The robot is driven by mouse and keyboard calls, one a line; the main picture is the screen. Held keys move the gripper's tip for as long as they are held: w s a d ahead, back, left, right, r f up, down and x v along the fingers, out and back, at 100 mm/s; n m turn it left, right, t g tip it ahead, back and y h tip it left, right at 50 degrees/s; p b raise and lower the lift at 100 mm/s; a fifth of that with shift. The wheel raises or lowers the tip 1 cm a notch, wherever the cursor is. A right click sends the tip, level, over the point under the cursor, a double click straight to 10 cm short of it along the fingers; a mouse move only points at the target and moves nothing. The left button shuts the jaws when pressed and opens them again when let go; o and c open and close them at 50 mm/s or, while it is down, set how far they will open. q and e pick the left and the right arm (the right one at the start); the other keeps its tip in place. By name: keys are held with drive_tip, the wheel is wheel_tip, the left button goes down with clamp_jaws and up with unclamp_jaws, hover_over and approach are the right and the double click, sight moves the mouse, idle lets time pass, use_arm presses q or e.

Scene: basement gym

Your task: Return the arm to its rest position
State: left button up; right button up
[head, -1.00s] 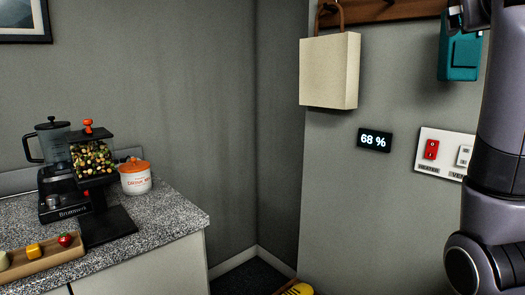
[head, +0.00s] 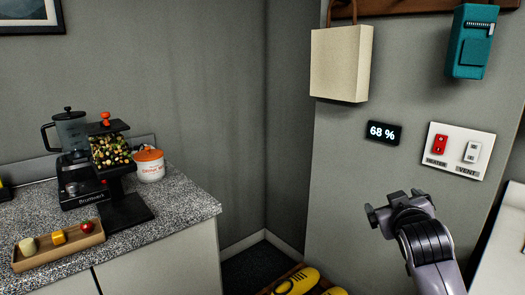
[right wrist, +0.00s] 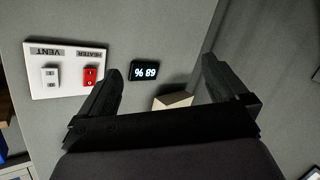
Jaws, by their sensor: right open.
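My right arm comes in from the lower right of the head view. Its gripper (head: 385,213) is in front of the grey wall, below the switch panel and apart from it. In the right wrist view the two black fingers of this gripper (right wrist: 160,75) are spread apart with nothing held between them. Past the fingers that view shows the wall, with the switch panel (right wrist: 68,72) and the percent display (right wrist: 145,70) upside down. My left gripper is not in view.
A white panel (head: 457,150) with heater and vent switches, a display (head: 383,133) reading 68 %, a cream bag (head: 338,65) and a teal box (head: 472,42) are on the wall. A speckled counter (head: 185,208) with kitchen items stands left. Yellow shoes (head: 298,280) lie below.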

drive_tip(key=s+a+f+n+g+y+p, duration=0.1)
drive_tip(key=s+a+f+y, duration=0.15)
drive_tip(key=s+f, duration=0.65)
drive_tip(key=s+a+f+g+y+p, duration=0.1)
drive_tip(key=s+a+f+y, duration=0.2)
drive_tip(key=f, duration=1)
drive_tip(key=s+a+f+g+p, duration=0.1)
drive_tip(key=s+f, duration=0.3)
drive_tip(key=s, duration=0.5)
drive_tip(key=s+a+f+g, duration=0.1)
drive_tip(key=s+f, duration=0.3)
drive_tip(key=s, duration=0.6)
drive_tip(key=shift+s+a+f+m+y+p, duration=0.2)
drive_tip(key=shift+a+m+y+p, duration=0.1)
drive_tip(key=shift+m+y+p, duration=0.1)
